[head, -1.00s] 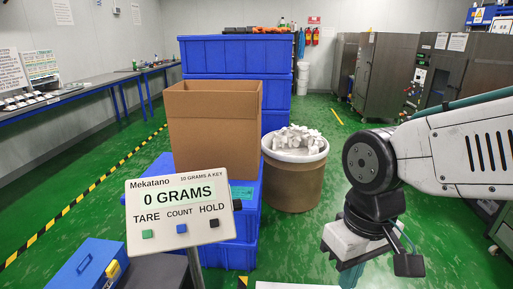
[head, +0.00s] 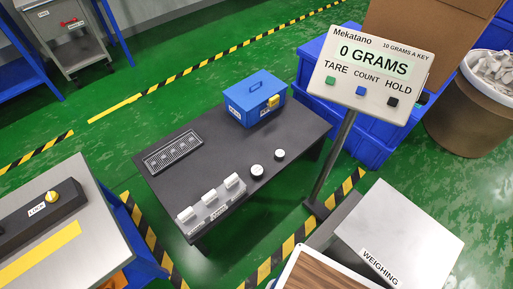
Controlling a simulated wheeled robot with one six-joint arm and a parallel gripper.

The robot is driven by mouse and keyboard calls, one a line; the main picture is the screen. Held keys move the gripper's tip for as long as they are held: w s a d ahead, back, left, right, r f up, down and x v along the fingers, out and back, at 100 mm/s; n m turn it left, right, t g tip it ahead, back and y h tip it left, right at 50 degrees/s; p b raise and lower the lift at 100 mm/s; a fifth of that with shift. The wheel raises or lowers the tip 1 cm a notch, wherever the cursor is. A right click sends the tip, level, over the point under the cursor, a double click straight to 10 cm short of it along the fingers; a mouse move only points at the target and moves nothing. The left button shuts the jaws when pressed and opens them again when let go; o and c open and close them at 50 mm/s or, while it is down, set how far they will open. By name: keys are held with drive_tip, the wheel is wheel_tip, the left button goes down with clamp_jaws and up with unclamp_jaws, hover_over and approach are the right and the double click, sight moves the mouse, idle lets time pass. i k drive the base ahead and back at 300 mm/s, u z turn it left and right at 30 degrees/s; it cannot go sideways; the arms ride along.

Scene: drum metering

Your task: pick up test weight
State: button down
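No thing in the head view is plainly marked as the test weight. A blue case (head: 255,99) with a handle, a yellow latch and a small unreadable label stands shut on the black table (head: 208,150). Whatever is inside it is hidden. Two small round pieces, black with pale tops, sit on the same table, the nearer one (head: 257,172) left of the farther one (head: 280,155). A light grey platform marked WEIGHING (head: 405,235) is at the lower right. The display on a post (head: 368,72) reads 0 GRAMS. My gripper is out of view.
White blocks stand in a labelled rack (head: 213,207) at the table's front edge, with a slotted black panel (head: 173,154) behind. A bench with a yellow knob (head: 51,197) is at left. A cardboard box (head: 415,35) and drum (head: 470,115) are at right. Green floor is open behind.

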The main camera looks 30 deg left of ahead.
sight(280, 154)
drive_tip(key=z, duration=0.1)
drive_tip(key=k, duration=0.45)
drive_tip(key=u, duration=1)
drive_tip(key=i, duration=0.6)
